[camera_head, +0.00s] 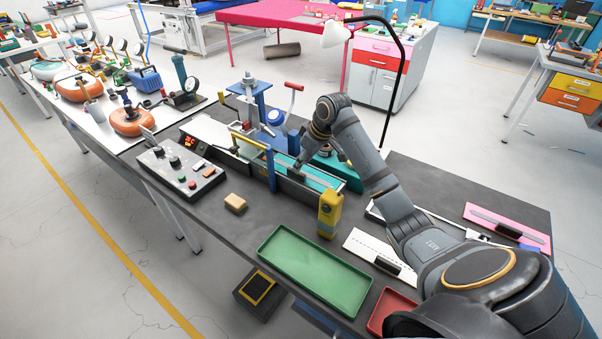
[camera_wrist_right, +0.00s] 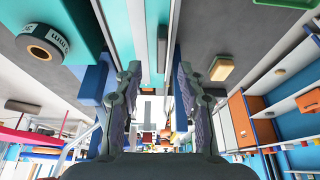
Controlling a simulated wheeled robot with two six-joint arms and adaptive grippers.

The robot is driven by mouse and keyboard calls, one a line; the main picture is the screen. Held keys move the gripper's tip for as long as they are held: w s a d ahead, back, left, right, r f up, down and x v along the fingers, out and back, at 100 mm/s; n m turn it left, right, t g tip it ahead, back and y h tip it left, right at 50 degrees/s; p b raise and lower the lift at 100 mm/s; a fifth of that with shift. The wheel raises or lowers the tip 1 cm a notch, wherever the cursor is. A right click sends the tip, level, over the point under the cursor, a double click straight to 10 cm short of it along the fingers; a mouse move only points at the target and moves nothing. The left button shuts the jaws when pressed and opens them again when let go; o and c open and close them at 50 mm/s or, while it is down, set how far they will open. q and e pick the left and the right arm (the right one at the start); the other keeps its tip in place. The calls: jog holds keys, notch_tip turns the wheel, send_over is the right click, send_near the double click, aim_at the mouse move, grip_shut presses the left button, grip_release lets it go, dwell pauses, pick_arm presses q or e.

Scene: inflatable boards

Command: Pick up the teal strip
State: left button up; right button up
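The teal strip (camera_head: 320,181) lies lengthwise in the bed of the blue bench machine (camera_head: 268,165) in the head view. My right gripper (camera_head: 301,168) points down over the bed, close to the strip; the arm hides part of the area. In the right wrist view, the two fingers (camera_wrist_right: 157,95) stand apart with an open gap between them. A teal surface, seemingly the strip (camera_wrist_right: 150,50), runs down from the top of that view, beyond the fingertips. I cannot tell whether the fingers touch it. My left gripper is not in view.
A yellow device (camera_head: 329,214) stands right in front of the bed. A green tray (camera_head: 318,272), a tan block (camera_head: 235,203) and a control box (camera_head: 183,173) are nearby. A lamp (camera_head: 395,75) rises behind. Bare dark bench top lies left of the green tray.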

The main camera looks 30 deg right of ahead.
aim_at(302, 170)
jog(key=p+x, duration=0.1)
jog(key=x, duration=0.3)
jog(key=shift+a, duration=0.15)
jog(key=shift+w+f, duration=0.2)
jog(key=shift+f, duration=0.2)
jog(key=shift+s+r, duration=0.1)
jog(key=shift+s, duration=0.05)
jog(key=shift+c, duration=0.6)
grip_shut()
